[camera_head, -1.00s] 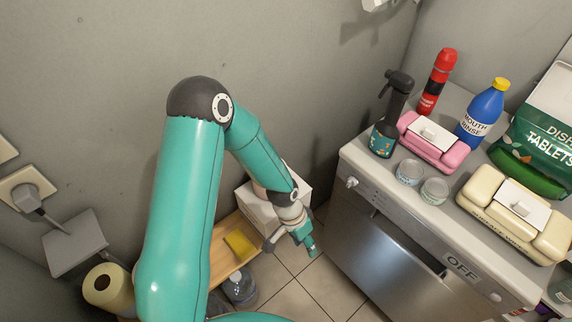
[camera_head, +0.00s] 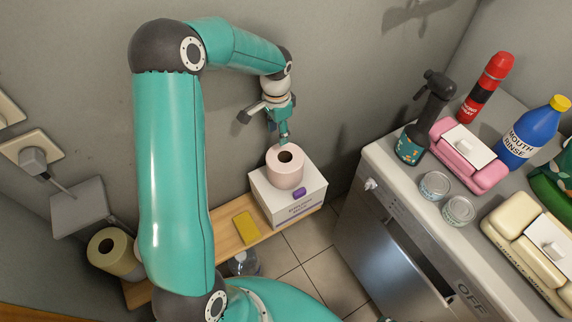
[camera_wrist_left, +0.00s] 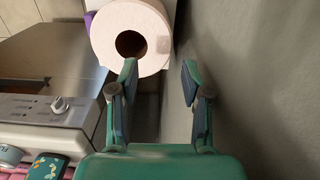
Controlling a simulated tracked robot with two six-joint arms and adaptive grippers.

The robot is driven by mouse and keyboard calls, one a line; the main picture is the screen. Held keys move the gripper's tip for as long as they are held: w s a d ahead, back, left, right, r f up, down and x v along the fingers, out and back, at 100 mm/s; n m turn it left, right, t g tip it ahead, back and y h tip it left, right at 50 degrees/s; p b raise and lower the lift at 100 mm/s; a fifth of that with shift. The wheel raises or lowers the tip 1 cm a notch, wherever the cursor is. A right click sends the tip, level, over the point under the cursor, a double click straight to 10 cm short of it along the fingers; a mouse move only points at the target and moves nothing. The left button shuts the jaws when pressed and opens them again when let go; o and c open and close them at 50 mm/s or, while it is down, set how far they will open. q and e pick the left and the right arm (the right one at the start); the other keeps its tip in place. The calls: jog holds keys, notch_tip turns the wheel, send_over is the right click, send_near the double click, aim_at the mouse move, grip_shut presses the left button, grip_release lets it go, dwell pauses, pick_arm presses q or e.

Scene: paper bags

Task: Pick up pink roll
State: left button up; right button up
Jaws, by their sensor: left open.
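The pink roll (camera_head: 285,172) stands upright on a white box (camera_head: 290,203) by the wall, with its dark core hole facing up. My left gripper (camera_head: 284,136) is just behind and above the roll, near the wall, with its fingers pointing down. In the left wrist view the pink roll (camera_wrist_left: 132,36) shows at the top, beyond the fingertips. The left gripper (camera_wrist_left: 160,72) is open there, with nothing between its fingers. One fingertip overlaps the roll's edge in that view; I cannot tell whether it touches. My right gripper is not in view.
A purple item (camera_head: 299,192) lies on the box in front of the roll. A yellow sponge (camera_head: 246,227) lies on the wooden shelf (camera_head: 222,240), with a yellowish roll (camera_head: 108,248) at its left end. The appliance (camera_head: 385,215) at right carries bottles, jars and wipes packs.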

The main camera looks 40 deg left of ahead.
aim_at(278, 148)
pick_arm(q)
jog(key=shift+f+p, duration=0.35)
jog(key=shift+f, duration=4)
grip_shut()
jog(key=shift+r, duration=0.1)
